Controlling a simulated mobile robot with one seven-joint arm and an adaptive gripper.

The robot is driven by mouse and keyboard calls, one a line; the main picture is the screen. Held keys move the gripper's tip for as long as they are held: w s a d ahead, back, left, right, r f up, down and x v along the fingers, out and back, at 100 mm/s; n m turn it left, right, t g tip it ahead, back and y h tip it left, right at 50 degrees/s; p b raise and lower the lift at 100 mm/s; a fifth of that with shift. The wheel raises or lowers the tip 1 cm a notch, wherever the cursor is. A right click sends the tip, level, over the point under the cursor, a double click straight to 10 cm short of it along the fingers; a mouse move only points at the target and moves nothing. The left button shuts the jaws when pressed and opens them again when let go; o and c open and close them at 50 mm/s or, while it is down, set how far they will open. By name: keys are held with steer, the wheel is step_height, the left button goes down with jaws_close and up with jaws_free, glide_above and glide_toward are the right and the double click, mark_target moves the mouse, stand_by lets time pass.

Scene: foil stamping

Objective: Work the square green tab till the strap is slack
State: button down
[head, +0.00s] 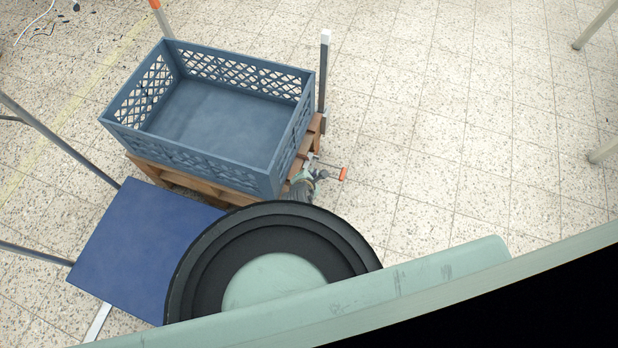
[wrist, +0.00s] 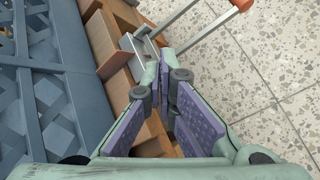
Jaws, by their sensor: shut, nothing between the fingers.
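I cannot make out a square green tab or a strap in either view. My gripper (wrist: 168,78) shows in the wrist view with its purple-padded fingers closed together at the tips and nothing between them. The tips are just beside a grey metal bracket (wrist: 139,46) on the wooden frame. A metal rod with an orange end (wrist: 242,4) reaches out beyond the bracket. In the head view my gripper (head: 314,173) is small and partly hidden by my arm, at the right corner of the wooden frame, close to the orange end (head: 343,174).
A blue lattice-sided crate (head: 278,183), empty, sits on the wooden frame (head: 150,172). A grey post with a white top (head: 325,75) stands at its right corner. A blue panel (head: 125,245) lies left of my arm.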

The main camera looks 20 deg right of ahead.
steer(key=shift+f, duration=0.45)
steer(key=shift+f+b, duration=0.55)
steer(key=shift+f, duration=0.1)
stand_by(0.8)
steer(key=shift+r, duration=0.1)
steer(key=shift+r+p, duration=1)
steer(key=shift+p, duration=0.15)
step_height(320, 180, up, 5)
steer(key=p, duration=0.5)
steer(key=shift+r, duration=0.1)
